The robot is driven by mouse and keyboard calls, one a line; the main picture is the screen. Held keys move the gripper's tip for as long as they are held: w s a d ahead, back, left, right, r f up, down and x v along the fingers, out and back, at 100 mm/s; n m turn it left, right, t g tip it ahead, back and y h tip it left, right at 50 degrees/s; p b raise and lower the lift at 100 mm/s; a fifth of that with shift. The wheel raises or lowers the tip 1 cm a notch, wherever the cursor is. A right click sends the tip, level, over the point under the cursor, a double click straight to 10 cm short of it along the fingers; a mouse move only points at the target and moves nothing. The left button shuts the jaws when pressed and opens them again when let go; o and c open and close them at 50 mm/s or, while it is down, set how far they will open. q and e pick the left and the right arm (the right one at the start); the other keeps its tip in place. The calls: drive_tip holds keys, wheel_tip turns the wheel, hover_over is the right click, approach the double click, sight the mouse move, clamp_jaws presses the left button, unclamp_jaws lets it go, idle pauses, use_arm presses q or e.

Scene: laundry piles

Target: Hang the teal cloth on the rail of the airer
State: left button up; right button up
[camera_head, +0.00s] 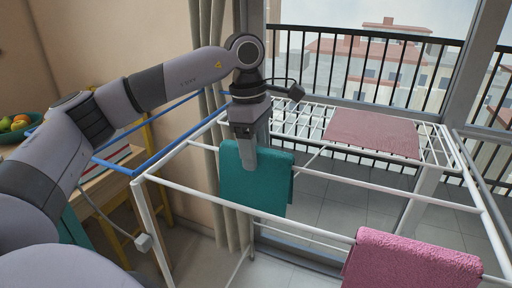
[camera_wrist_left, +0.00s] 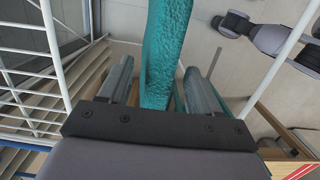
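The teal cloth (camera_head: 235,190) hangs down among the rails of the white airer (camera_head: 180,190), near its left end. Its upper edge lies about level with a middle rail (camera_head: 390,190), but the cloth hides the rail there, so I cannot tell how it rests on it. My left gripper (camera_head: 249,165) points down at the cloth's top, one finger in front of it. In the left wrist view the fingers (camera_wrist_left: 160,88) stand apart on both sides of the teal cloth (camera_wrist_left: 163,45), with gaps showing. My right gripper is not in view.
A pink towel (camera_head: 410,265) hangs over the front rail at right. A mauve cloth (camera_head: 375,133) lies flat on the far rack. A blue rail (camera_head: 160,160), a wooden table and a fruit bowl (camera_head: 15,128) are at left. A curtain and balcony railing stand behind.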

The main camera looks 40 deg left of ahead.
use_arm(q)
drive_tip(key=r, duration=0.5)
drive_tip(key=shift+a+r+p, duration=0.3)
drive_tip(key=shift+r, duration=0.05)
drive_tip(key=shift+s+a+r, duration=0.1)
drive_tip(key=shift+r, duration=0.6)
